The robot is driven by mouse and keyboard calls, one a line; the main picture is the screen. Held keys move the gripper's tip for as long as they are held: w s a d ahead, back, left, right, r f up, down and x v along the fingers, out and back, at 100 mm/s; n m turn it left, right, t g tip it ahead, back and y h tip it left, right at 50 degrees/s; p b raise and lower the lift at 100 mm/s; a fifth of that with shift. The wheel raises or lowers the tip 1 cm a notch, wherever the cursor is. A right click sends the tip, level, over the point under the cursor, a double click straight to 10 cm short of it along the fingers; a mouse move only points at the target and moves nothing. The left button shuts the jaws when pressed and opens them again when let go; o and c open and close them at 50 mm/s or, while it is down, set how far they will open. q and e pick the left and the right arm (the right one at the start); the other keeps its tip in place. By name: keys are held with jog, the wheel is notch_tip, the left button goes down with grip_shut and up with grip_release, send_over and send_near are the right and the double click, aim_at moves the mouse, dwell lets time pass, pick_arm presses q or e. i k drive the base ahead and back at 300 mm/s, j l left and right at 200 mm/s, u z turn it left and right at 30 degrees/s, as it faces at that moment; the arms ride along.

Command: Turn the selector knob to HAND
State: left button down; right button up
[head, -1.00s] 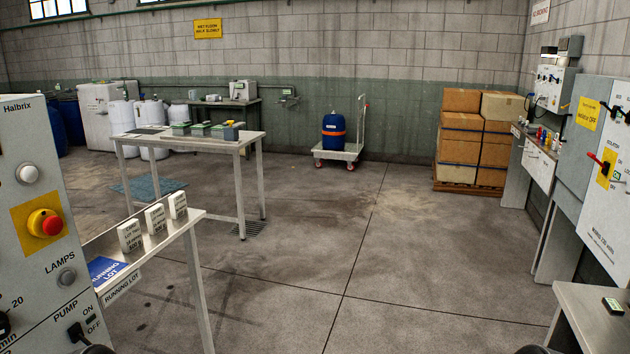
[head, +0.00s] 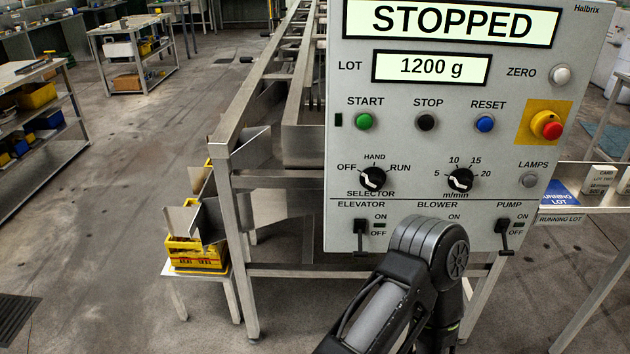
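The selector knob (head: 372,178) is a black rotary knob on the light grey control panel (head: 400,100). It has the labels OFF at its left, HAND above and RUN at its right. Which label its pointer faces is too small to tell surely. The panel's display (head: 452,20) reads STOPPED. One of my dark arms rises from the bottom middle in front of the panel's lower part, below the knob. Its visible links do not cover the knob. Neither gripper shows in the head view.
A similar speed knob (head: 460,180) sits right of the selector. Start, stop and reset buttons are above; a red emergency button (head: 547,125) is at right. Toggle switches line the bottom edge. A yellow crate (head: 196,254) stands on a low stand left of the machine frame.

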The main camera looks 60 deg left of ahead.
aim_at(373, 179)
jog(key=u, duration=1.7)
